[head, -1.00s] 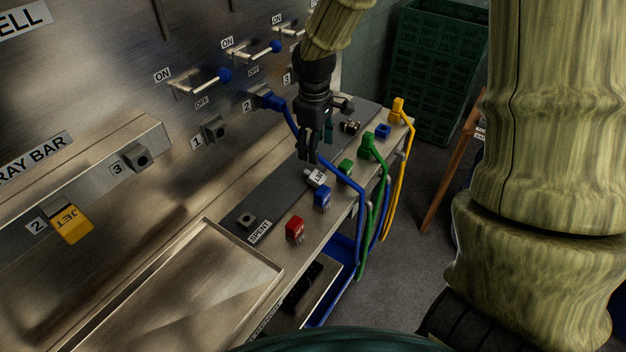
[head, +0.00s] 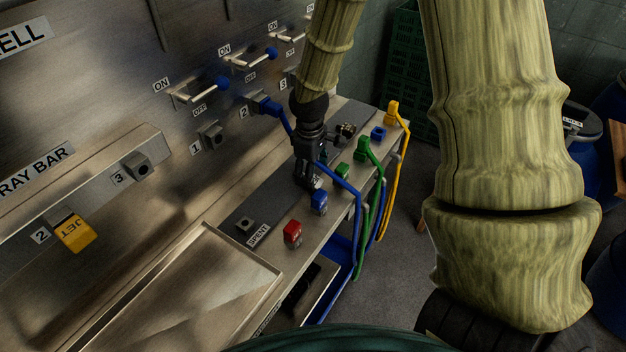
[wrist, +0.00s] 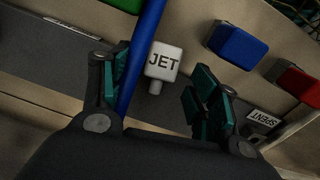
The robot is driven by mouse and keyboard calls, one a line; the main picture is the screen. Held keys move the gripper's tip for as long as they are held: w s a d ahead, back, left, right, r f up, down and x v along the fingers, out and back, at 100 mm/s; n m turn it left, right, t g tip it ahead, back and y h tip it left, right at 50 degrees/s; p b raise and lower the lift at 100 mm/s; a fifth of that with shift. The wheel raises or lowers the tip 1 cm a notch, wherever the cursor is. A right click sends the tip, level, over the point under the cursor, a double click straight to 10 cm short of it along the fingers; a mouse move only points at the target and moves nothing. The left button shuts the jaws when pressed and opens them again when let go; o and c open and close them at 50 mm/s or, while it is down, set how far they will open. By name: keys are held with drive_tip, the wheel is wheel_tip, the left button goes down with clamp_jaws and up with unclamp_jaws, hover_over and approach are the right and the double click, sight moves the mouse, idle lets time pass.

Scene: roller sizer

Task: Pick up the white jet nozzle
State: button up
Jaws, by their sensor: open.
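The white jet nozzle (wrist: 163,62) lies on the dark strip of the bench in the wrist view, its JET label facing up and its small stem towards my gripper. My gripper (wrist: 160,88) is open, with teal-padded fingers on either side of the nozzle's line. The nozzle is ahead of and between the fingertips, nearer the left one. A blue hose (wrist: 138,55) crosses close along the nozzle's left side, by the left finger. In the head view my gripper (head: 305,184) points down over the strip and mostly hides the nozzle.
A blue block (head: 319,202), a red block (head: 292,233) and a green block (head: 342,171) stand along the bench's front edge. The SPENT socket (head: 244,225) is at the near end of the strip. A yellow jet nozzle (head: 75,233) sits on the spray bar at left.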

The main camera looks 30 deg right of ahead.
drive_tip(key=shift+f, duration=1.25)
drive_tip(key=c, duration=1)
drive_tip(key=shift+c, duration=0.2)
drive_tip(key=shift+r, duration=0.1)
wheel_tip(320, 180, up, 9)
drive_tip(key=shift+w+r+b, duration=0.1)
drive_tip(key=shift+r+b, duration=0.1)
drive_tip(key=shift+b, duration=0.7)
drive_tip(key=r+m, duration=0.1)
drive_tip(key=r, duration=0.1)
hover_over(293, 179)
drive_tip(key=shift+f+p, duration=1)
drive_tip(key=shift+f, duration=4.1)
